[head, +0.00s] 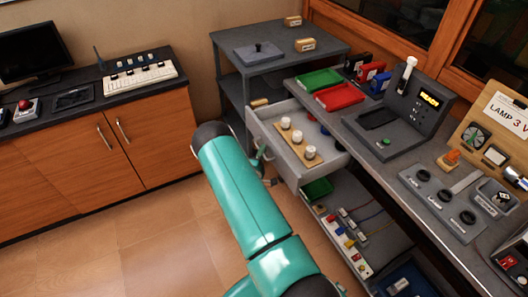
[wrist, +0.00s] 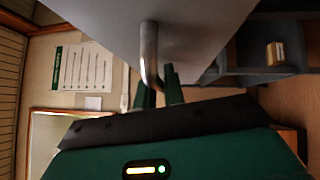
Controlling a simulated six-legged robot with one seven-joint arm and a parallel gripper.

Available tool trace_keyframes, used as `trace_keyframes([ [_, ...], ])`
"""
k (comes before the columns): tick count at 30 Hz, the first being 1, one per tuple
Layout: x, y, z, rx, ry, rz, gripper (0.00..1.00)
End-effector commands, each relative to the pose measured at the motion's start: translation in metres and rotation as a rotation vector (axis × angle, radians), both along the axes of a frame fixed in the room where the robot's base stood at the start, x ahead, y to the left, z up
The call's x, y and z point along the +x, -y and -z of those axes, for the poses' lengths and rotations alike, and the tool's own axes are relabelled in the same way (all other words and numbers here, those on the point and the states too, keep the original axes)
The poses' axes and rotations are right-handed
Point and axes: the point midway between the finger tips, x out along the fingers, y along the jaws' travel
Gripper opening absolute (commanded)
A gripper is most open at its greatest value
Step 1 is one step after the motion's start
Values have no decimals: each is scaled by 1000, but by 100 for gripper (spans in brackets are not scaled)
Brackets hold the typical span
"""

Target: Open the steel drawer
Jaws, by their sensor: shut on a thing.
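The steel drawer (head: 275,150) is pulled out from under the grey counter, and its inside shows in the head view. It holds a wooden board with several white-topped pieces (head: 297,136) and a few coloured items further back. Its pale front (wrist: 205,35) fills the top of the wrist view. The bent metal handle (wrist: 149,50) runs down from that front to between my fingers. My gripper (wrist: 157,88) is shut on the handle; in the head view my gripper (head: 260,160) is partly hidden behind my teal arm at the drawer front.
Green and red trays (head: 338,95) and a console with a READY display (head: 405,108) stand on the counter above. A lower shelf (head: 370,235) holds strips and wires. A wooden cabinet (head: 100,150) stands at left. The floor (head: 150,250) between is clear.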

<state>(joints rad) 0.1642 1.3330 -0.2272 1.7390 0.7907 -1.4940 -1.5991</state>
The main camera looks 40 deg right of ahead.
Motion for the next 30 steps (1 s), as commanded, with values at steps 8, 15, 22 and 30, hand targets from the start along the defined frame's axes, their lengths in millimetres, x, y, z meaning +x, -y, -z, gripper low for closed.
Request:
trace_keyframes([
  [8,0,0,-1,0,2,1,20],
  [15,-1,-1,0,0,0,0,20],
  [22,-15,-25,4,1,-3,-2,20],
  [30,-47,-75,12,0,-3,-3,20],
])
